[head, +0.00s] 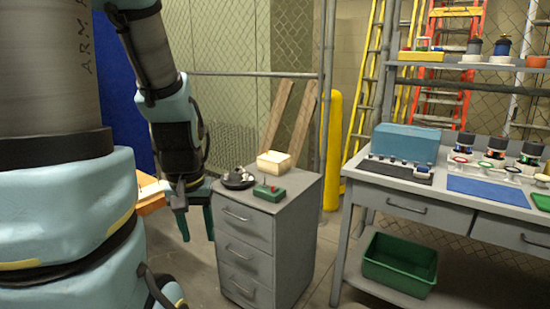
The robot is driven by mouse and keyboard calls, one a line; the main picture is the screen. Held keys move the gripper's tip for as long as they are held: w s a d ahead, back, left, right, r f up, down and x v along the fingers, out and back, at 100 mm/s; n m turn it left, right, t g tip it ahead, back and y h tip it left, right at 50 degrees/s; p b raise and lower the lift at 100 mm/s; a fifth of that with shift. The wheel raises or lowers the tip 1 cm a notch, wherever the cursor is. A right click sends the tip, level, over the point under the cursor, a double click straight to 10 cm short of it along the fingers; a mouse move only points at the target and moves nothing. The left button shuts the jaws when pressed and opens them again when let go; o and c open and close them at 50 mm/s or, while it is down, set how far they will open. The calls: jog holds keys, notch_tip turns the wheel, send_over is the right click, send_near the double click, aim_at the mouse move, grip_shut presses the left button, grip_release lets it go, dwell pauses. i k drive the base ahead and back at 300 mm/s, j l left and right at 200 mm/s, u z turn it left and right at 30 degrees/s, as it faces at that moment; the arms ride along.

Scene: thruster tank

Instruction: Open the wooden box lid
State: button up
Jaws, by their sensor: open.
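An orange-brown wooden thing (151,199), which looks like part of a wooden box, shows at the left between my arm's links. My arm hides most of it, so I cannot tell whether its lid is open or shut. My gripper (196,223) points downward with its two dark green fingers apart and nothing seen between them. It is just right of the wooden thing in the picture and left of the grey drawer cabinet. I cannot tell whether it touches the wood.
The grey drawer cabinet (246,245) bears a dark round object (238,179), a green device (269,193) and a small pale box (274,164). A workbench (390,188) stands at the right, with a green bin (400,267) on its lower shelf. Floor shows between cabinet and workbench.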

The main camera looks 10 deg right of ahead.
aim_at(276, 157)
jog(key=i+l+u, duration=0.1)
jog(key=u, duration=0.65)
jog(key=i+l+u, duration=0.15)
jog(key=l+u, duration=0.25)
jog(key=l, duration=0.15)
jog(key=l+u, duration=0.4)
jog(key=l, duration=0.65)
jog(key=i+l, duration=0.1)
jog(key=l, duration=0.4)
jog(key=u, duration=0.05)
